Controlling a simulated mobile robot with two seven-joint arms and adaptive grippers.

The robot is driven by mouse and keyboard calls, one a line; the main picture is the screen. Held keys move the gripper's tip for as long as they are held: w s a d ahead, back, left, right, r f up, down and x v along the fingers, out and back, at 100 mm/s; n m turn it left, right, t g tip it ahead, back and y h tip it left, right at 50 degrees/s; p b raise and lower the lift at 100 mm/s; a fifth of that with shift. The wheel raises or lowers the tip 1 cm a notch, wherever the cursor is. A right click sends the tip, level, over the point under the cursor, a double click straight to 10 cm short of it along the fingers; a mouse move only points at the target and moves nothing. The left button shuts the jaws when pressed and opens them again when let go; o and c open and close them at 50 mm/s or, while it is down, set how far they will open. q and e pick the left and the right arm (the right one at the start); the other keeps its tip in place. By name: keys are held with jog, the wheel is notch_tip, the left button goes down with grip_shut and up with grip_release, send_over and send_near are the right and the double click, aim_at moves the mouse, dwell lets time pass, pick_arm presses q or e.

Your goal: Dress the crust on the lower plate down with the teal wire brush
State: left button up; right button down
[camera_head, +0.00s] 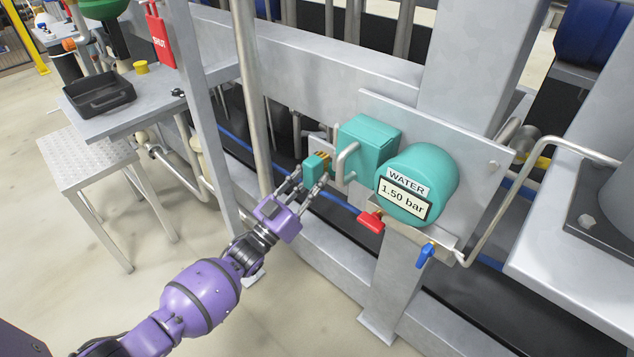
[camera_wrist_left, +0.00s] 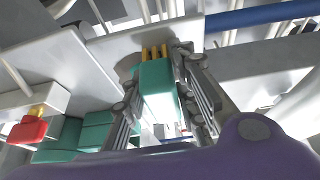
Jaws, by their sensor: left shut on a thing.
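My left gripper (camera_head: 306,184) is shut on the teal wire brush (camera_head: 318,166), left of the teal box with the pipe handle. In the left wrist view the teal brush body (camera_wrist_left: 158,92) sits between the fingers of my left gripper (camera_wrist_left: 159,68). Its brass-yellow bristles (camera_wrist_left: 154,52) point away from the palm, toward a pale grey metal surface. I cannot tell whether the bristles touch it. I cannot make out the crust or clearly pick out the lower plate; the brush and fingers cover that spot in the head view. My right gripper is not in view.
Right of the brush are a teal box (camera_head: 368,142), a teal water gauge (camera_head: 428,170) reading 1.50 bar, a red valve handle (camera_head: 371,222) and a blue one (camera_head: 425,255). An upright pipe (camera_head: 250,100) stands left. A black tray (camera_head: 98,92) lies on the bench.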

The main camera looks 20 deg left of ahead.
pick_arm(q)
jog(key=shift+w+a+r, duration=0.2)
jog(key=shift+a, duration=0.05)
jog(key=shift+w+a+b, duration=0.2)
jog(key=shift+a+b, duration=0.05)
jog(key=shift+a, duration=0.45)
jog(key=shift+w+a+b, duration=0.2)
jog(key=shift+a, duration=0.45)
jog(key=shift+s+d, duration=0.1)
jog(key=shift+d, duration=0.05)
jog(key=shift+s+d+p, duration=0.3)
jog(key=shift+d, duration=0.3)
jog(key=shift+s+d+p, duration=0.25)
jog(key=shift+d+p, duration=0.05)
jog(key=shift+d, duration=0.3)
jog(key=shift+c, duration=0.2)
jog(key=shift+s+d+f, duration=0.1)
jog(key=shift+f, duration=0.05)
jog(key=shift+d, duration=0.1)
jog(key=shift+s+d+p, duration=0.2)
jog(key=shift+d, duration=0.5)
jog(key=shift+s+d+p, duration=0.15)
jog(key=shift+d+p, duration=0.05)
jog(key=shift+d, duration=0.5)
